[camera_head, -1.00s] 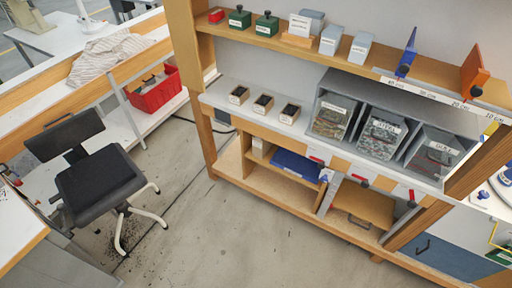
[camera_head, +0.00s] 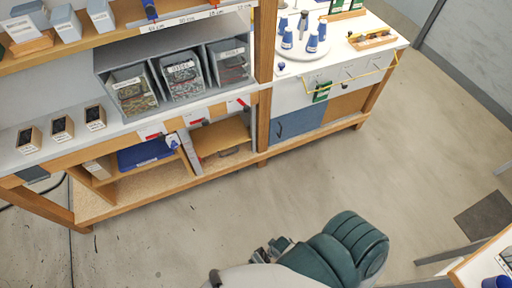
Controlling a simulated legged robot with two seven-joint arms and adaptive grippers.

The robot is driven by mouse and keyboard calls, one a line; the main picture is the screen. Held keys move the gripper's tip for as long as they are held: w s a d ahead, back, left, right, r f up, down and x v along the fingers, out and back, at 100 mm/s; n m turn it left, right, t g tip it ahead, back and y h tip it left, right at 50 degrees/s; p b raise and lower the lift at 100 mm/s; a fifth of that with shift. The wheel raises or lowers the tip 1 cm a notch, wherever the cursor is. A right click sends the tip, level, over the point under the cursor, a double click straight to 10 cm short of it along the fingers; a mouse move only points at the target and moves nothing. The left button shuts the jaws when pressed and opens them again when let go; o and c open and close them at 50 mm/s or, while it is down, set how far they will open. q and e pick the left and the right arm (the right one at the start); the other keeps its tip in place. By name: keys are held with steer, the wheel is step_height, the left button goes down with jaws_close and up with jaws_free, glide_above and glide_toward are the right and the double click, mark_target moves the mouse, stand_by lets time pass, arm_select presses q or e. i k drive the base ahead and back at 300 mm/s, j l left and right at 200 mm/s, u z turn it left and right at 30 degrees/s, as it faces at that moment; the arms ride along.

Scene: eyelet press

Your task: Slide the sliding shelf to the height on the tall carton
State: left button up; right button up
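I cannot tell for certain which part is the sliding shelf. A wooden upper shelf (camera_head: 110,24) carries a strip with centimetre labels (camera_head: 185,20) on its front edge. In the lower bay a wooden board (camera_head: 222,136) has a dark handle. Pale grey labelled boxes stand at the upper left: one on a wooden base (camera_head: 22,28), another (camera_head: 66,22) and a third (camera_head: 100,14). None is clearly the tall carton. A dark gripper (camera_head: 268,250) of mine, seemingly the right one, is over bare floor, away from the shelving. Its finger state is unclear. My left gripper is not identifiable.
Grey bins (camera_head: 183,78) with small parts fill the middle shelf, beside several small wooden boxes (camera_head: 62,128). Red clips (camera_head: 152,135) hang at the front edge. The floor (camera_head: 180,235) before the unit is open.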

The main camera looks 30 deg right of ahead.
mark_target(219, 136)
steer(key=z, duration=0.75)
